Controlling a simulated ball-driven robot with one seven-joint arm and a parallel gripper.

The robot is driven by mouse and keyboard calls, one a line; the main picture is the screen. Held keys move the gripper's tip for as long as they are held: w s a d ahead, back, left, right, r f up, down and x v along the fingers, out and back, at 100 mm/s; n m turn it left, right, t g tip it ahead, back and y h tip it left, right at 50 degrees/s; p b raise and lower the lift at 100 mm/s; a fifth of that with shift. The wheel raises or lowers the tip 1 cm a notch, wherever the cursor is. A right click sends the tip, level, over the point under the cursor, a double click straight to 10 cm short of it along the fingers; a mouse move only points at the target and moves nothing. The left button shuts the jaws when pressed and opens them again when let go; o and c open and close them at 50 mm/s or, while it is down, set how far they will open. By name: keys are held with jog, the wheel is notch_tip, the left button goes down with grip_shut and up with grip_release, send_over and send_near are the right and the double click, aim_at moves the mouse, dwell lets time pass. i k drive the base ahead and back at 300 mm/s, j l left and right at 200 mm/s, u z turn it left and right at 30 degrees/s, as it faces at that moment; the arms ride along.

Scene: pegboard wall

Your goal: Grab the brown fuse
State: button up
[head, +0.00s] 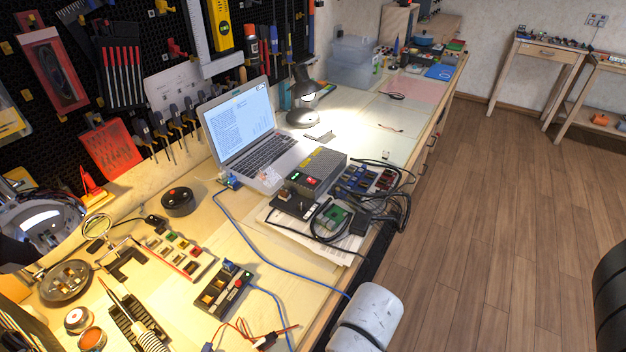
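Several small coloured fuse-like blocks stand on a pale rack with a red edge (186,272) on the workbench at the lower left. Their colours include green, yellow, red and dark or brownish tones. A black holder (222,292) in front of the rack carries amber-brown and blue pieces. The pieces are too small for me to tell surely which one is the brown fuse. My gripper is not in view. A white rounded part of my arm (371,308) shows at the bottom, beyond the bench's front edge.
An open laptop (240,122), a black lamp (304,97) and a grey box with cables (318,168) stand further along the bench. A blue cable (262,248) crosses the bench. A magnifier (97,226) and a round dish (66,283) lie left.

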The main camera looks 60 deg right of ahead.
aim_at(284, 193)
jog(key=l+u, duration=0.35)
jog(key=l, duration=0.25)
jog(key=l+u, duration=0.4)
jog(key=l, duration=0.2)
jog(key=k+l+u, duration=0.2)
jog(key=l+u, duration=0.15)
jog(key=l, duration=0.2)
